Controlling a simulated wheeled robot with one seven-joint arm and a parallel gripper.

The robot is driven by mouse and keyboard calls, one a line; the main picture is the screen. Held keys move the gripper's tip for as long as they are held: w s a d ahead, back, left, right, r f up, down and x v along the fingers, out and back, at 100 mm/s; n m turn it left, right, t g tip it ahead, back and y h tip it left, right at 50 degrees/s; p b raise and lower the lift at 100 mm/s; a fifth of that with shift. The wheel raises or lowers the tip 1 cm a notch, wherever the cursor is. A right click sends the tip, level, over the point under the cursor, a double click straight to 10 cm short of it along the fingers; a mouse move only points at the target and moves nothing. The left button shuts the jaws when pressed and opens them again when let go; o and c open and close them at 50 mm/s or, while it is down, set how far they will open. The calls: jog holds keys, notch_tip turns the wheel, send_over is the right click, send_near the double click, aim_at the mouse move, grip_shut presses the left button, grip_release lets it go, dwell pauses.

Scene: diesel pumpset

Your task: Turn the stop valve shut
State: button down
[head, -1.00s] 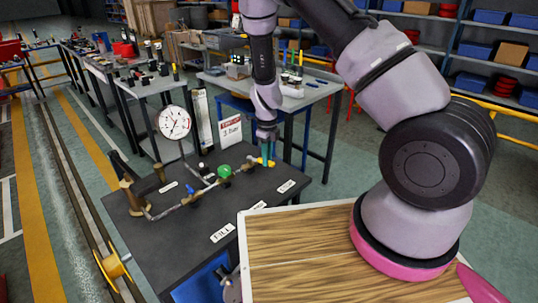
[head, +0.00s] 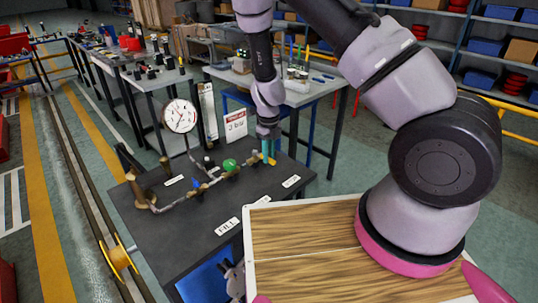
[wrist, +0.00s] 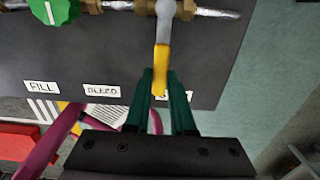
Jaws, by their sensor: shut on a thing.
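The stop valve's yellow lever (wrist: 162,58) hangs from a metal valve body on the pipe, at upper centre-right in the wrist view, pointing toward my gripper. My gripper (wrist: 160,76) has two teal fingers, one on each side of the lever's lower part, shut on it. A label under the fingers is mostly covered, so its word cannot be read. In the head view my gripper (head: 268,150) reaches down to the right end of the pipe on the dark bench (head: 190,240). A bit of yellow lever shows beside the fingertips.
A green handle (wrist: 52,10) sits further left on the same pipe. FILL (wrist: 41,87) and BLEED (wrist: 102,91) labels lie on the bench top. A round gauge (head: 180,116) and a sign (head: 236,126) stand behind the pipe. A wooden board (head: 310,250) is in front.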

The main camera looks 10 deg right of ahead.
jog(key=c, duration=0.8)
grip_release()
jog(key=shift+o, duration=0.2)
jog(key=shift+r, duration=0.1)
notch_tip(320, 180, up, 11)
jog(key=shift+f, duration=0.2)
jog(key=shift+r, duration=0.1)
